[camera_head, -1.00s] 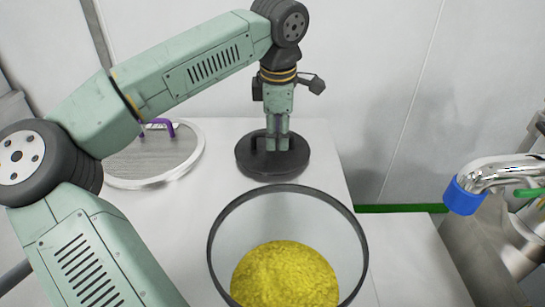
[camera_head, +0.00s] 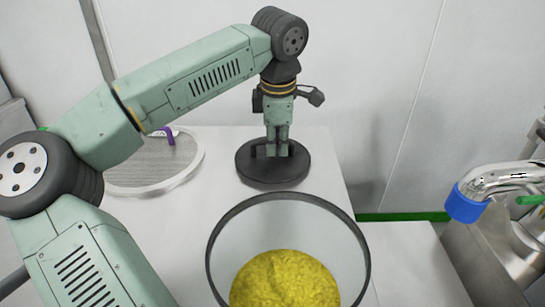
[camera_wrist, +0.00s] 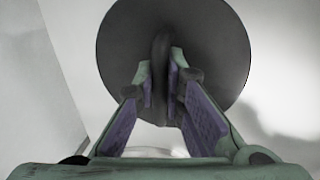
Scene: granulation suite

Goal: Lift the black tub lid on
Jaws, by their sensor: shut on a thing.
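The black tub lid (camera_head: 257,175) is a dark round disc behind the tub, at the far part of the white table. My gripper (camera_head: 277,152) points down at its middle and is shut on the lid's handle. In the wrist view, the gripper (camera_wrist: 162,85) has its purple-padded fingers on both sides of the upright dark handle, with the lid (camera_wrist: 215,40) beyond. I cannot tell if the lid touches the table. The clear tub (camera_head: 362,240) with a dark rim stands in front, open at the top, with yellow granules (camera_head: 285,280) inside.
A round sieve (camera_head: 150,165) with a pale rim and purple handle lies at the left, partly behind my arm. A steel pipe with a blue end (camera_head: 463,205) juts in at the right. A wall stands close behind the lid.

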